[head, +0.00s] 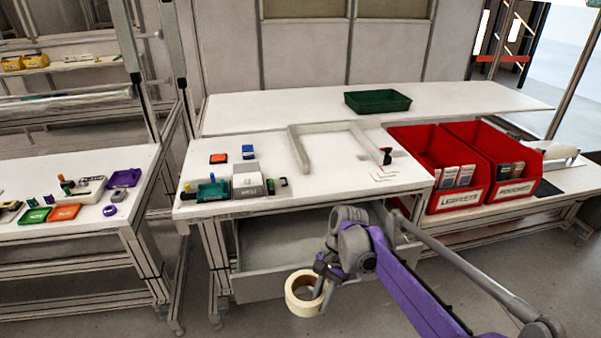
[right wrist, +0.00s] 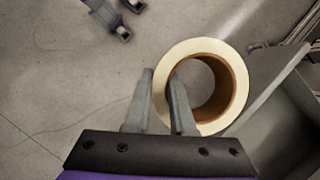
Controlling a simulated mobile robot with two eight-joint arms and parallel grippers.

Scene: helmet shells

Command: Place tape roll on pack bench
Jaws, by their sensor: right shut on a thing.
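A cream tape roll (head: 293,300) with a brown core hangs in front of the pack bench, below its top. My right gripper (head: 323,283) is shut on the roll's wall. In the right wrist view, one finger of the gripper (right wrist: 163,100) is outside the roll (right wrist: 235,62) and the other reaches over its rim toward the hole. The white pack bench (head: 330,197) stands in the middle of the head view, above and behind the gripper. My left gripper is not in view.
A dark green tray (head: 377,101) sits at the back. The front middle of the bench is clear.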

